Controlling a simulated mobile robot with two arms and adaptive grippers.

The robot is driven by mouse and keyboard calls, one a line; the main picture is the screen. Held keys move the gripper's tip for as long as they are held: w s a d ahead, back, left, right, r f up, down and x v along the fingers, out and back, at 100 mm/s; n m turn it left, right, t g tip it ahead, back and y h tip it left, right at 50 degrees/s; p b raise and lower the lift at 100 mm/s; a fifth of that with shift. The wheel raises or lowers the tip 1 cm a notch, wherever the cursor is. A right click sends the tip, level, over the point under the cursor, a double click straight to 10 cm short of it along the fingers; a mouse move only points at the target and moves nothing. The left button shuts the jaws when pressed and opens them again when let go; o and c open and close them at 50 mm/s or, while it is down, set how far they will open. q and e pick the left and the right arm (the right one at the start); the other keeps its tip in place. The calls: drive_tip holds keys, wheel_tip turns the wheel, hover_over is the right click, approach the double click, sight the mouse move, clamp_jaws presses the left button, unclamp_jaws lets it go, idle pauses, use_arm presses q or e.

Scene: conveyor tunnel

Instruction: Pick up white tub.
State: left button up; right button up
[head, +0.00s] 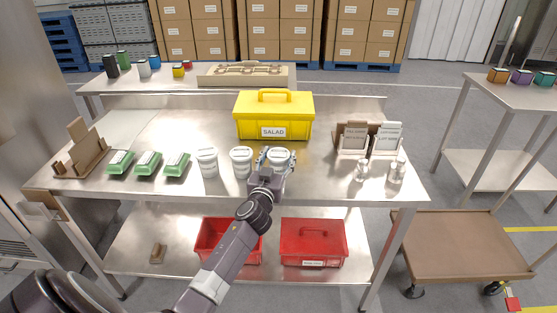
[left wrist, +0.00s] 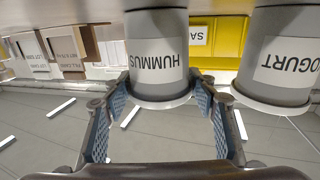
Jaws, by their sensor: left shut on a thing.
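Several white tubs stand in a row on the steel table (head: 330,185) in the head view. The rightmost tub (head: 281,157) has my left gripper (head: 275,160) around it. In the left wrist view, which looks upside down, this tub (left wrist: 158,50) reads HUMMUS and sits between the two blue-padded fingers of the left gripper (left wrist: 162,95). The left gripper is shut on it. A YOGURT tub (left wrist: 283,60) stands close beside it; it is the middle tub (head: 241,162) in the head view. Another tub (head: 207,162) stands farther left. My right gripper is not in view.
A yellow SALAD box (head: 273,115) stands behind the tubs. Green packs (head: 148,162) lie to the left. Card holders (head: 368,138) and clear bottles (head: 397,170) stand to the right. Red bins (head: 313,242) sit on the lower shelf. A brown cart (head: 460,243) is at the right.

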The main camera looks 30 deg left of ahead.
use_arm(q)
wheel_tip(320, 180, up, 7)
drive_tip(key=shift+r+p, duration=0.15)
drive_tip(key=shift+p, duration=0.75)
wheel_tip(320, 180, up, 13)
